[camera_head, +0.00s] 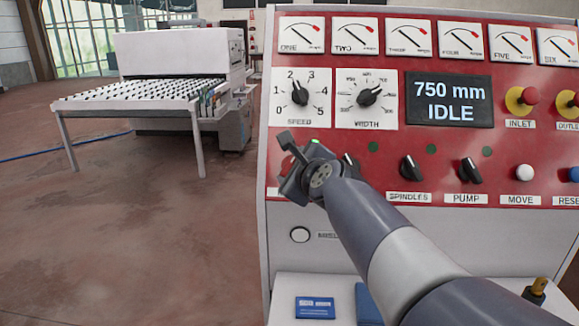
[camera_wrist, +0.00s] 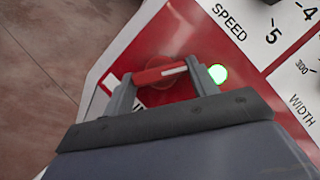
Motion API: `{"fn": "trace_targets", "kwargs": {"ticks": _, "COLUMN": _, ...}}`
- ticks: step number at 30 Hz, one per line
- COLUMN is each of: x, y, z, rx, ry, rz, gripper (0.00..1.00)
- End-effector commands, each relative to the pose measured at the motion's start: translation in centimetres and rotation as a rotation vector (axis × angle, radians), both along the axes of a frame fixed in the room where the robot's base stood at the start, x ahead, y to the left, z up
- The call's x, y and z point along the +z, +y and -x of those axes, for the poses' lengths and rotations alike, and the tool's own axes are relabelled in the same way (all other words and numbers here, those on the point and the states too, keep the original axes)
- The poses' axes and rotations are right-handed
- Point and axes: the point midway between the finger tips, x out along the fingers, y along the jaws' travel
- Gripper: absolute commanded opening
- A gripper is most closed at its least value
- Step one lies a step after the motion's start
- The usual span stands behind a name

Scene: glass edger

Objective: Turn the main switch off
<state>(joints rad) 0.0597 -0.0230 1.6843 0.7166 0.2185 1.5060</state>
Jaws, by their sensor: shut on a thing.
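The main switch, a red handle (camera_wrist: 163,72) with a white stripe at one end, sits on a round red base at the panel's left edge in the wrist view. My gripper (camera_wrist: 158,78) is shut on the handle, with one finger at each end of it. In the head view my gripper (camera_head: 294,158) is in front of the panel's lower left and hides the switch. A lit green lamp (camera_wrist: 217,74) is just right of the handle; it also shows in the head view (camera_head: 315,141). The label below the switch is mostly covered.
The red control panel (camera_head: 335,141) carries gauges, SPEED (camera_head: 299,94) and WIDTH (camera_head: 368,94) knobs, and a display (camera_head: 449,100) reading "750 mm IDLE". A SPINDLES knob (camera_head: 411,167) lies to the right. A roller table (camera_head: 140,92) stands back left, with open floor before it.

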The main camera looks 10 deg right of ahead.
Motion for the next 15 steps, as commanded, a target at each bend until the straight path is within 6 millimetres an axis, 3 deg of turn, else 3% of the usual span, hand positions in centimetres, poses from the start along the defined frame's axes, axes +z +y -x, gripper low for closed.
{"fn": "trace_targets", "kwargs": {"ticks": 15, "x": 0.25, "y": -0.12, "z": -0.06, "rx": 0.079, "ry": 0.044, "rz": 0.133, "gripper": 0.33}}
